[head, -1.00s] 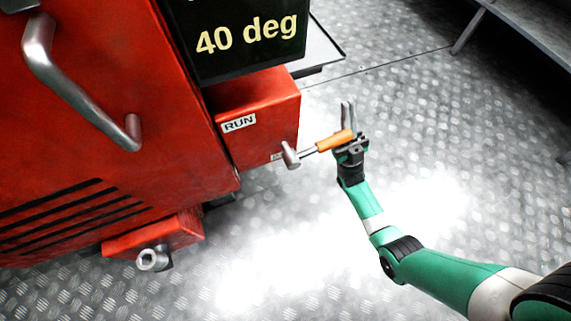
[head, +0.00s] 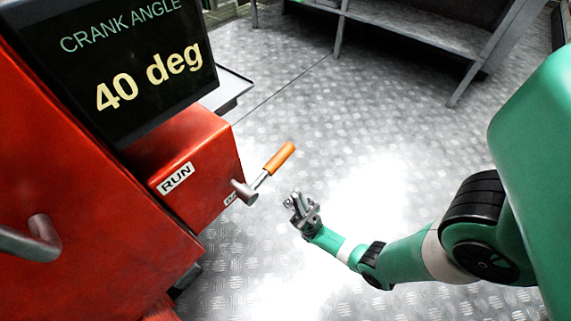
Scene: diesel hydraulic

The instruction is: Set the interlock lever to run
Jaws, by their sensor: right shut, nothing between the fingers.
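The interlock lever (head: 266,168) has an orange grip and a metal shaft on a round grey hub. It sticks out from the side of a red box (head: 206,165) and points up and to the right, away from the box. A RUN label (head: 176,178) is on the box's front face. A second label (head: 230,198) near the hub is partly hidden and I cannot read it. My right gripper (head: 296,201) is shut and empty, below and to the right of the orange grip, apart from it. My left gripper is not in view.
A black display (head: 130,75) reading CRANK ANGLE 40 deg stands above the red box. A metal handle (head: 35,240) is on the red housing at the left. A grey bench (head: 420,30) stands at the back. The metal floor (head: 370,130) right of the lever is clear.

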